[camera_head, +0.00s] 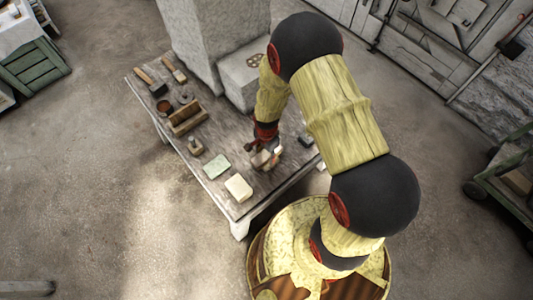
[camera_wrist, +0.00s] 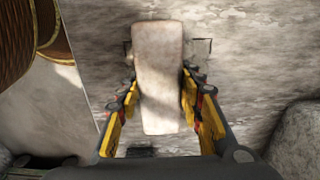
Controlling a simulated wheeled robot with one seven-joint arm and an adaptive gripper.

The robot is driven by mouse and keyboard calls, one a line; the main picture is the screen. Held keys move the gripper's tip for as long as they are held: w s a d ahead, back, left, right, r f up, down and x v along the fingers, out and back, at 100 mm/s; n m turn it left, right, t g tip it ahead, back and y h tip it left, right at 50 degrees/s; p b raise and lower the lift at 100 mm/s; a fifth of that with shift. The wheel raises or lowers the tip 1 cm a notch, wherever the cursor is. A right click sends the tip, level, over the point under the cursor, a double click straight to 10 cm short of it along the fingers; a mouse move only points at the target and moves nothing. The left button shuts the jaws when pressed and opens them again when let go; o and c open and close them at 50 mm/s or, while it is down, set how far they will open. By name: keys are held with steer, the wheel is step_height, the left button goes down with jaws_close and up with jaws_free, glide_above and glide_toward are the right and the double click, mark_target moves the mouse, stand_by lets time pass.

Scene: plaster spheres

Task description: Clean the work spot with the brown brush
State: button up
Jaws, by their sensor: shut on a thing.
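My gripper (camera_head: 266,148) is low over the right part of the wooden table. In the wrist view my gripper (camera_wrist: 160,112) has its yellow-padded fingers on both sides of a pale tan oblong block (camera_wrist: 158,75). The block looks like the back of the brush; no bristles show from above. In the head view the held brush (camera_head: 261,159) is partly hidden by my gripper, close to the tabletop. I cannot tell whether it touches. Dark line marks (camera_wrist: 203,49) show on the surface beside the block and may outline the work spot.
The table (camera_head: 219,187) also bears a green block (camera_head: 217,166), a cream block (camera_head: 238,188), a brown wooden holder (camera_head: 187,116) and handled tools (camera_head: 152,83). A tall stone block (camera_head: 213,40) stands at its back. A dark small object (camera_head: 305,141) lies right of my gripper.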

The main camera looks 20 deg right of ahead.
steer(key=shift+f, duration=0.25)
stand_by(0.6)
steer(key=shift+w+d, duration=0.2)
steer(key=shift+d, duration=0.35)
steer(key=shift+w+d, duration=0.15)
steer(key=shift+d, duration=0.4)
steer(key=shift+a, duration=0.2)
steer(key=shift+s+a, duration=0.25)
steer(key=shift+a, duration=0.4)
steer(key=shift+s+a, duration=0.2)
steer(key=shift+a, duration=0.45)
steer(key=shift+s+a, duration=0.25)
steer(key=shift+a, duration=0.4)
steer(key=shift+w+d, duration=0.25)
steer(key=shift+d, duration=0.45)
steer(key=shift+w+d, duration=0.2)
steer(key=shift+d, duration=0.5)
steer(key=shift+w+d, duration=0.25)
steer(key=shift+d, duration=0.45)
